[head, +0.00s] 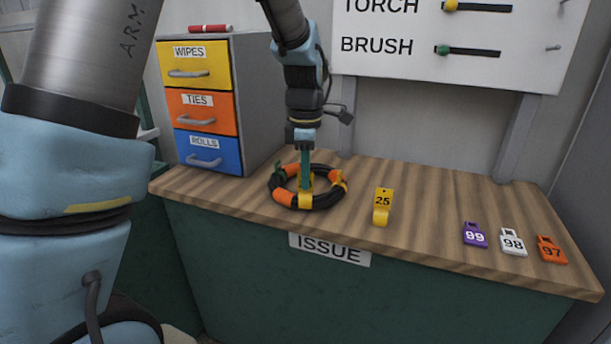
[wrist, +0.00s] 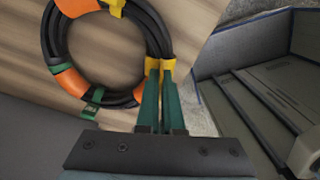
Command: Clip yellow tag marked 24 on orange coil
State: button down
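The coil (head: 322,206) is a black ring of hose with orange bands, lying flat at the bench's front left. It also shows in the wrist view (wrist: 74,84). My gripper (head: 305,178) points down at the coil, its green fingers close together. In the wrist view the fingers (wrist: 159,80) are shut on a yellow tag (wrist: 153,66) at the coil's outer edge. The tag's yellow lower part (head: 305,201) lies against the coil's near side; I cannot tell if it is clipped around the hose. Its number is not readable. Another yellow piece (wrist: 117,6) is on the coil.
A yellow tag marked 25 (head: 382,205) stands right of the coil. Purple 99 (head: 475,235), white 98 (head: 513,242) and orange 97 (head: 551,250) tags lie farther right. A drawer cabinet (head: 250,100) stands at the left. Bench space between tags 25 and 99 is clear.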

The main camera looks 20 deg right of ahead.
jog(key=shift+f, duration=0.35)
jog(key=c, duration=1.5)
grip_release()
jog(key=o, duration=0.5)
notch_tip(320, 180, up, 11)
jog(key=shift+f+b, duration=0.1)
jog(key=shift+b, duration=0.6)
jog(key=w+a+f+m, duration=0.1)
jog(key=a+f+m, duration=0.2)
jog(key=a, duration=0.5)
jog(key=w+a+f+m, duration=0.1)
jog(key=a+f+m, duration=0.15)
jog(key=a, duration=0.45)
jog(key=s+a+f+m, duration=0.2)
jog(key=a+m, duration=0.1)
jog(key=a, duration=0.2)
jog(key=s+a+f+m+t, duration=0.1)
jog(key=s+a+m, duration=0.1)
jog(key=a, duration=0.3)
jog(key=s+a+f+m+p, duration=0.1)
jog(key=s+a+f+m, duration=0.1)
jog(key=a, duration=0.3)
jog(key=shift+a+f+m+t, duration=0.1)
jog(key=shift+f+m+t, duration=0.2)
jog(key=shift+m, duration=0.55)
